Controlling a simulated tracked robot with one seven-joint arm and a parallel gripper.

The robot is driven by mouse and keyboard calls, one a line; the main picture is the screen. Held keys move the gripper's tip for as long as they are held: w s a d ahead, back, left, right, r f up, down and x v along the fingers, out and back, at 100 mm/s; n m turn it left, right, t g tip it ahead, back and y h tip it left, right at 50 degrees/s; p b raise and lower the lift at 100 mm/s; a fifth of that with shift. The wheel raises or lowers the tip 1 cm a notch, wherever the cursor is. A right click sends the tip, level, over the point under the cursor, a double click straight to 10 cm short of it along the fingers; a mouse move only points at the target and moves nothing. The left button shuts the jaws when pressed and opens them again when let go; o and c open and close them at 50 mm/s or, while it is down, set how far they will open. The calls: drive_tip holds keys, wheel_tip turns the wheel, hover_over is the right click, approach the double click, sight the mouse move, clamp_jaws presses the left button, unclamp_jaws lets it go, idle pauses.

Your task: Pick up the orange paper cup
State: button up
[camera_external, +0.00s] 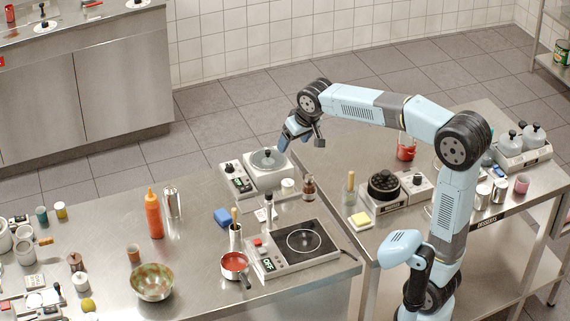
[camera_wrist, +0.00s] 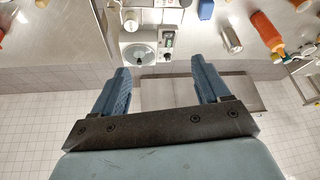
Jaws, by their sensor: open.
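A small orange-brown cup (camera_external: 133,253) stands upright on the left steel table in the external view, between the orange squeeze bottle (camera_external: 154,214) and a mottled bowl (camera_external: 152,281). My gripper (camera_external: 300,142) is open and empty, raised near the far edge of the tables, well to the right of and behind the cup. In the wrist view my gripper (camera_wrist: 160,68) shows two blue fingers spread apart with nothing between them.
A silver shaker (camera_external: 172,202) stands beside the squeeze bottle. A white scale (camera_external: 268,165) sits near my gripper. A blue block (camera_external: 222,217), a red saucepan (camera_external: 234,264) and a hot plate (camera_external: 298,247) lie right of the cup. Bare table surrounds the cup's left side.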

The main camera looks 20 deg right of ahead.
drive_tip(key=w+a+f+n, duration=0.15)
drive_tip(key=w+a, duration=0.35)
drive_tip(key=a, duration=0.7)
drive_tip(key=n+g, duration=0.1)
drive_tip(key=n, duration=0.1)
hover_over(133, 249)
drive_tip(key=s+d, duration=0.2)
drive_tip(key=s, duration=0.2)
drive_tip(key=shift+y, duration=0.4)
drive_tip(key=f, duration=2.4)
drive_tip(key=shift+w+a, duration=0.1)
drive_tip(key=shift+w, duration=0.1)
drive_tip(key=shift+a+x, duration=0.25)
drive_tip(key=shift+x, duration=1.1)
drive_tip(key=shift+a+x, duration=0.25)
drive_tip(key=shift+x, duration=1.1)
drive_tip(key=shift+w+r, duration=0.15)
drive_tip(key=shift+c, duration=0.2)
drive_tip(key=c, duration=1.1)
